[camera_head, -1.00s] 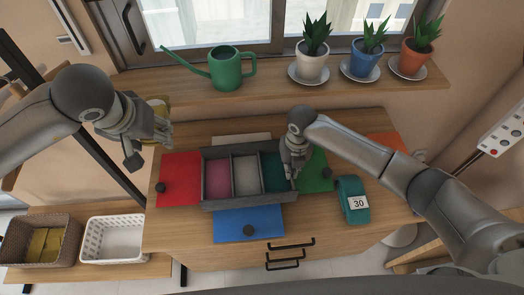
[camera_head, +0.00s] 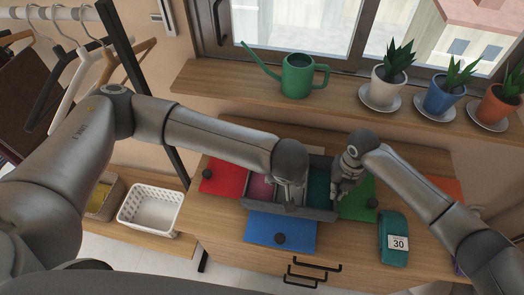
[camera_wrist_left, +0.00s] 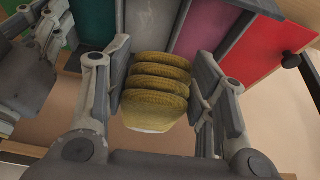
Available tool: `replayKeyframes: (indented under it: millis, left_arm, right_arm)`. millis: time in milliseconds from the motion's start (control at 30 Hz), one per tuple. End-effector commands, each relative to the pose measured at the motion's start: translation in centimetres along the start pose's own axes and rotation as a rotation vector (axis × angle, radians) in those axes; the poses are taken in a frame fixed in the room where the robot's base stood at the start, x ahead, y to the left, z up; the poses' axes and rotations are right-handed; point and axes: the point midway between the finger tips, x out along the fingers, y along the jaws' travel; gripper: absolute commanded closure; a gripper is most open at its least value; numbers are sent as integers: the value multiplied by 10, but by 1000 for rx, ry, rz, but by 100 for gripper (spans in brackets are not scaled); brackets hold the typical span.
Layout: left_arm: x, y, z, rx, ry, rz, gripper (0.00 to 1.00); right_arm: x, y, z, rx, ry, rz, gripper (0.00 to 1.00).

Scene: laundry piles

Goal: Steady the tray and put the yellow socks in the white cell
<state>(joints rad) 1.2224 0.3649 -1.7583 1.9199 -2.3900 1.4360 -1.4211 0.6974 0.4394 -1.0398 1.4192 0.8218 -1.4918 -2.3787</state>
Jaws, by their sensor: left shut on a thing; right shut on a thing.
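The grey tray (camera_head: 312,213) has pink (camera_head: 261,187), white and teal (camera_head: 318,188) cells. In the head view my left gripper (camera_head: 290,200) is over the middle of the tray and hides most of the white cell. In the left wrist view it is shut on the yellow socks (camera_wrist_left: 158,85), a ribbed, folded bundle; the white cell (camera_wrist_left: 150,22) shows just beyond them. How deep the socks sit cannot be told. My right gripper (camera_head: 340,188) is shut on the tray's right wall; it also shows in the left wrist view (camera_wrist_left: 45,45).
Red (camera_head: 222,178), blue (camera_head: 280,230) and green (camera_head: 357,200) panels with dark knobs lie around the tray. A teal device marked 30 (camera_head: 393,240) lies at right. A white basket (camera_head: 150,210) and a brown basket (camera_head: 104,203) stand at left. Pots and a watering can line the sill.

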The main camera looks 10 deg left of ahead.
Motion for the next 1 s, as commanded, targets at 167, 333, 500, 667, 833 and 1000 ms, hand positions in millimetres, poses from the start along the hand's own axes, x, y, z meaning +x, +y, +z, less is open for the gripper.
replayKeyframes:
  millis: [167, 333, 500, 667, 833, 1000]
  left_arm:
    - [21, 17, 12, 11, 2, 2, 72]
    - [29, 21, 17, 13, 1, 5, 72]
    - [37, 20, 21, 13, -2, 5, 72]
    - [48, 20, 26, 13, -2, 4, 72]
    - [60, 20, 30, 13, -1, 5, 72]
    - [68, 20, 33, 13, -1, 4, 72]
  right_arm:
    - [0, 0, 0, 0, 1, -1, 100]
    - [0, 0, 0, 0, 1, -1, 100]
    - [0, 0, 0, 0, 1, -1, 100]
    - [0, 0, 0, 0, 1, 0, 100]
    - [0, 0, 0, 0, 1, 0, 100]
    - [0, 0, 0, 0, 1, 0, 100]
